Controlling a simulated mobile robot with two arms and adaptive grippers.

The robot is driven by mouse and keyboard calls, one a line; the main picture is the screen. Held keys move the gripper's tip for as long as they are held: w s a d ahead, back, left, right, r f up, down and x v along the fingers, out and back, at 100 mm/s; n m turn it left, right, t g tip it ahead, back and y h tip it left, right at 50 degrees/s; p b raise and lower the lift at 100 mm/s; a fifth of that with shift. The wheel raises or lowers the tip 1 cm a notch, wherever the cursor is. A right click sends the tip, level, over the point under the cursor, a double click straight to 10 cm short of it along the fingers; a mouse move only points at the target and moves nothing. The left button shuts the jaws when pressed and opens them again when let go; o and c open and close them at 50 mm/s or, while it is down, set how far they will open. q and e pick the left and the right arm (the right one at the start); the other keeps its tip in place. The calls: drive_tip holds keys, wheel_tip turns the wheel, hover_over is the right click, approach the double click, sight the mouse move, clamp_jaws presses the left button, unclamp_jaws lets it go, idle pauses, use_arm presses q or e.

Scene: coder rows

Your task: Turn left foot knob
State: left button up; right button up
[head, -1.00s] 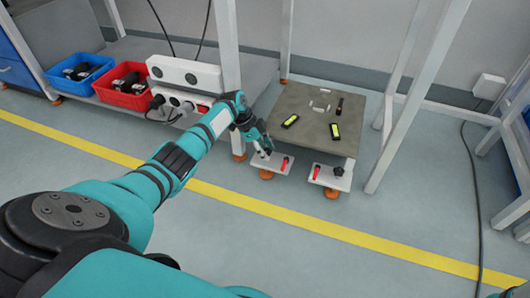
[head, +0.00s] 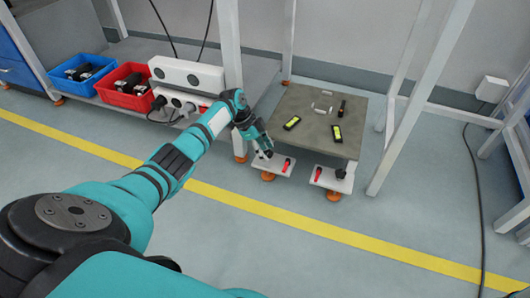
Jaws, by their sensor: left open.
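A low grey table (head: 312,112) has two white foot plates at its front edge. The left foot plate (head: 273,168) carries a red handle (head: 287,166) on its right side and stands on an orange foot (head: 268,177). My left gripper (head: 263,155) is open, pointing down over the left end of this plate. The left foot knob cannot be made out; the gripper covers that spot, and I cannot tell whether the fingers touch it. The right foot plate (head: 331,184) has a red handle (head: 318,174) and a black knob (head: 340,174). My right gripper is not in view.
Two black devices with yellow-green displays (head: 292,123) (head: 336,132) lie on the table. A white post (head: 229,60) stands close behind my left forearm. Blue (head: 82,80) and red (head: 122,96) bins are at left. Floor before the table is clear, crossed by a yellow line (head: 300,222).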

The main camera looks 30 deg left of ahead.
use_arm(q)
drive_tip(key=v, duration=1)
drive_tip(key=shift+s+a+r, duration=0.15)
drive_tip(key=shift+a+r, duration=0.05)
drive_tip(key=shift+a, duration=0.05)
drive_tip(key=shift+d, duration=0.1)
